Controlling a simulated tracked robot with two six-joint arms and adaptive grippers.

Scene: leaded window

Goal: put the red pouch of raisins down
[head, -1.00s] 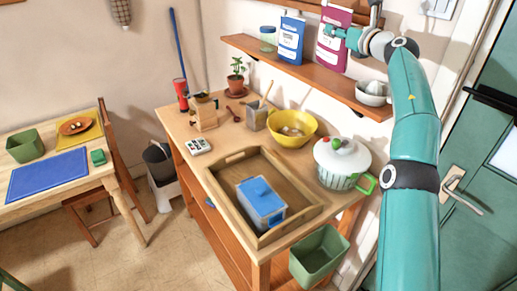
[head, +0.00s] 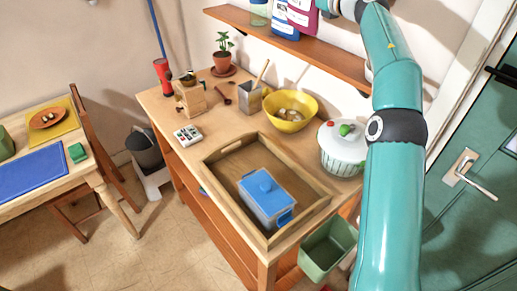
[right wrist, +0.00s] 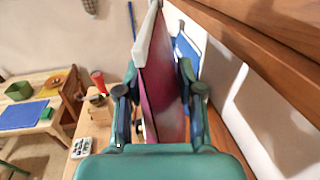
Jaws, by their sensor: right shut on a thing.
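The red pouch of raisins (head: 302,18) shows as a magenta-red packet at the top edge of the head view, its upper part cut off. In the right wrist view the pouch (right wrist: 164,75) is upright, seen edge-on, with a pale top strip. My right gripper (right wrist: 160,92) is shut on it, one finger on each side. In the head view the gripper is mostly out of frame at the top. Whether the pouch touches the shelf (head: 325,62) cannot be told. My left gripper is not in view.
A blue packet (head: 285,22) stands on the shelf just left of the pouch, with a glass jar (head: 259,13) beyond it. Below, the workbench holds a yellow bowl (head: 291,122), a white-lidded pot (head: 341,150) and a wooden tray (head: 222,152) with a blue-lidded box (head: 264,197).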

